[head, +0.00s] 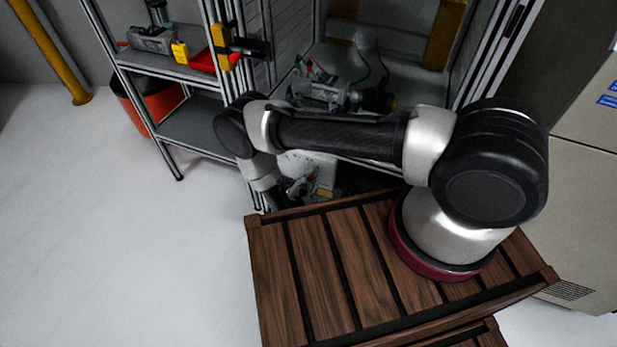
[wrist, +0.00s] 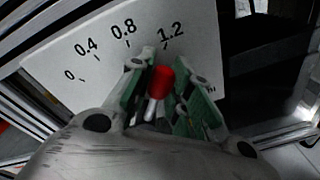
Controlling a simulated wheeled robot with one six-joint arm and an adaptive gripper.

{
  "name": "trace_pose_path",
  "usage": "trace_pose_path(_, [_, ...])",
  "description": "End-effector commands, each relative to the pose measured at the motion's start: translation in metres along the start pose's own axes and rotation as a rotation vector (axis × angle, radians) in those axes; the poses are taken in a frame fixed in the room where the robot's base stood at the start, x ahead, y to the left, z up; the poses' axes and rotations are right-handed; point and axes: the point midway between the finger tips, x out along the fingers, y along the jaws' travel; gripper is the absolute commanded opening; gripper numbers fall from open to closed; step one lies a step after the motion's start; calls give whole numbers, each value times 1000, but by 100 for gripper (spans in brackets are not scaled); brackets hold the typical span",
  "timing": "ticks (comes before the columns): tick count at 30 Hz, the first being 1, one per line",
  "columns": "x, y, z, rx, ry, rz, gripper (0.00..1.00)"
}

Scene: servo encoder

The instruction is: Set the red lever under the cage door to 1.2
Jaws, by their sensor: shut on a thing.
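The red lever (wrist: 161,82) shows in the wrist view as a red knob on a pale metal stem. It stands in front of a white scale plate (wrist: 60,62) marked 0, 0.4, 0.8 and 1.2. The knob appears just below the 1.2 mark; the fingers partly cover the area, so I cannot read the exact setting. My gripper (wrist: 165,90) has green-sided fingers on both sides of the knob and is shut on it. In the head view my gripper (head: 298,188) is low at the cage front, and I cannot make out the lever there.
The metal-framed cage (head: 262,55) stands behind my arm with equipment inside. Grey shelves (head: 195,122) stand at the left with a red bin (head: 135,108) behind. A slatted wooden crate (head: 310,275) is under my arm's base. The floor at left is clear.

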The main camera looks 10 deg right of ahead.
Motion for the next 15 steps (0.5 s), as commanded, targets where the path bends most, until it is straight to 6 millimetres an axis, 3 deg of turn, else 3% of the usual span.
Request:
trace_pose_path(14, [0, -2, 0, 13, 2, -1, 0])
trace_pose_path(15, [0, -2, 0, 12, 2, -1, 23])
